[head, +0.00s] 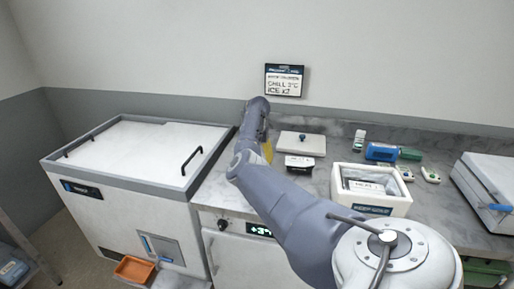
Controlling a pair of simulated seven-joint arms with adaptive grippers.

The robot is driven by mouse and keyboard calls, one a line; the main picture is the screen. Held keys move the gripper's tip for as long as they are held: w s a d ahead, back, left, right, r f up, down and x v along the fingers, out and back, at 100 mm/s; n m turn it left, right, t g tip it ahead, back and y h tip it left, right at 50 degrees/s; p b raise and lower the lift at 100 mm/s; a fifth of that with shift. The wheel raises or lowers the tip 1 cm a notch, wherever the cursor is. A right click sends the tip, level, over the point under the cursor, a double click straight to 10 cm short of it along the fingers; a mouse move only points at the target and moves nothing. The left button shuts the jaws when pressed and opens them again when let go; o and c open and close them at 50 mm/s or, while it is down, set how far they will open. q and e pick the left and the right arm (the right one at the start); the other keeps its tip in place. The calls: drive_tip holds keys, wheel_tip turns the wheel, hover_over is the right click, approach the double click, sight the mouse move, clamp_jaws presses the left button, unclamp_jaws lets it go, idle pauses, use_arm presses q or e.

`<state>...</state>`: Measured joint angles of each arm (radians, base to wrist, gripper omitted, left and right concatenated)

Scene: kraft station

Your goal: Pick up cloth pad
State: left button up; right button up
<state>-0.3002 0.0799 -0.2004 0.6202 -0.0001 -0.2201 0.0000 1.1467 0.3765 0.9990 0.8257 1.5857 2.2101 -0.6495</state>
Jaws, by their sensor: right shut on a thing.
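My right arm reaches from the lower right across the counter. Its gripper (264,135) is at the far end, near the back of the counter just right of the chest, and mostly hidden by the arm's own links. It is shut on a yellow piece, which looks like the cloth pad (267,151). Only a narrow strip of the pad shows beside the arm; I cannot tell whether it touches the counter. My left gripper is not in view.
A white chest (140,150) with a dark handle stands left. On the counter are a white lidded box (301,143), a small black-and-white block (299,164), an open white cooler box (371,190), a blue bottle (381,152) and a white machine (487,180) at right.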

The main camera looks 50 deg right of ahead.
wheel_tip(320, 180, up, 18)
drive_tip(key=shift+r, duration=0.2)
idle(0.4)
